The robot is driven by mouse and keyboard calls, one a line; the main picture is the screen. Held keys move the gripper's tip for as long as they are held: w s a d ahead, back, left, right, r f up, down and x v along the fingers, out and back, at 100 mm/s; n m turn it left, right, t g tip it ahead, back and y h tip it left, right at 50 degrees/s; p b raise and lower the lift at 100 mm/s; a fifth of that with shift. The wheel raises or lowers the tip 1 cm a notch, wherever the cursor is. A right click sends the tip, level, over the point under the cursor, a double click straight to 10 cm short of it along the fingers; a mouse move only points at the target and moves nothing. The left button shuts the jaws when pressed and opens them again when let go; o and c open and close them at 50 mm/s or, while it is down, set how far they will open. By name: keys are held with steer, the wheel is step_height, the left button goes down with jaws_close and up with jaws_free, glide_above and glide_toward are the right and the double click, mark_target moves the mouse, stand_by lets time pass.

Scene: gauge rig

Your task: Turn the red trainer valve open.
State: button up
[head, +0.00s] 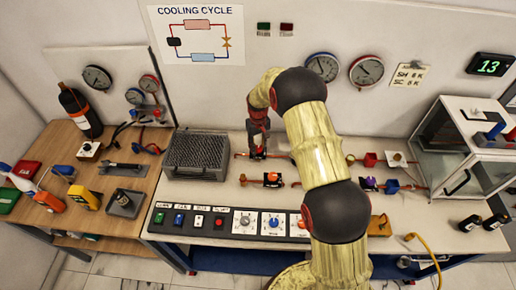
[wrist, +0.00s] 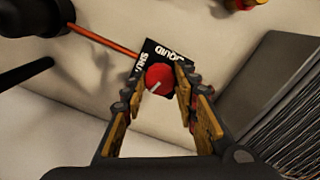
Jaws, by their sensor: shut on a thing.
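The red trainer valve (wrist: 158,76) shows in the wrist view as a round red knob with a pale pointer line. It sits on a black plate (wrist: 148,54) with white lettering, partly hidden by the fingers. My gripper (wrist: 161,86) has one finger on each side of the knob and is shut on it. In the head view my gripper (head: 258,146) reaches down to the pipe line behind the bench's middle. The knob is mostly hidden there by the gripper.
A grey finned unit (head: 197,151) stands just left of my gripper. A copper-coloured pipe (wrist: 105,40) runs to the valve. An orange-bodied valve (head: 272,179) is in front, and a control panel (head: 232,222) lines the front edge. A glass-sided cabinet (head: 462,150) stands at right.

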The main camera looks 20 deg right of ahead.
mark_target(258, 148)
steer(key=shift+n+b, duration=0.3)
steer(key=shift+n, duration=1.2)
steer(key=shift+r, duration=0.1)
steer(key=o, duration=1.2)
steer(key=shift+c, duration=0.2)
step_height(258, 148, up, 12)
